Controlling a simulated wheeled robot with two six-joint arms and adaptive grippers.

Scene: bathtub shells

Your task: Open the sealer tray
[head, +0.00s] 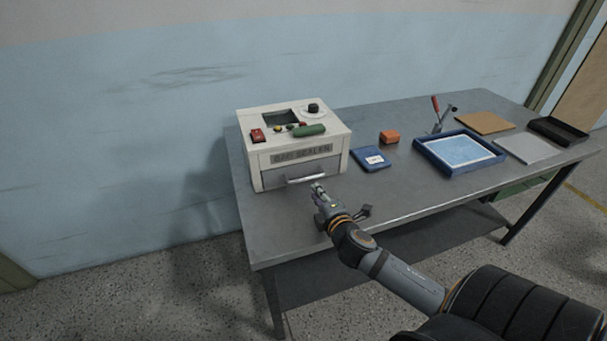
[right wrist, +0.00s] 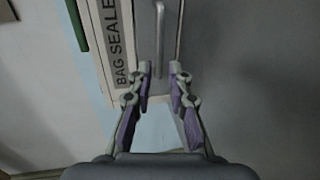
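The bag sealer (head: 291,147) is a cream box standing at the left end of the grey table. Its tray (head: 270,178) is the grey drawer front low on the box, under the "BAG SEALER" label, and looks closed. A metal bar handle (head: 308,178) runs across it; it also shows in the right wrist view (right wrist: 159,38). My right gripper (head: 318,188) is just in front of the handle. In the right wrist view the gripper (right wrist: 160,72) has its fingers apart, with the handle beyond and between the tips, not gripped. My left gripper is not in view.
On the table (head: 400,192) to the right are a blue pouch (head: 370,158), an orange block (head: 389,137), a blue tray (head: 462,152), a red-handled tool (head: 437,115), a brown board (head: 484,122) and a black tray (head: 558,131). The table surface in front of the sealer is clear.

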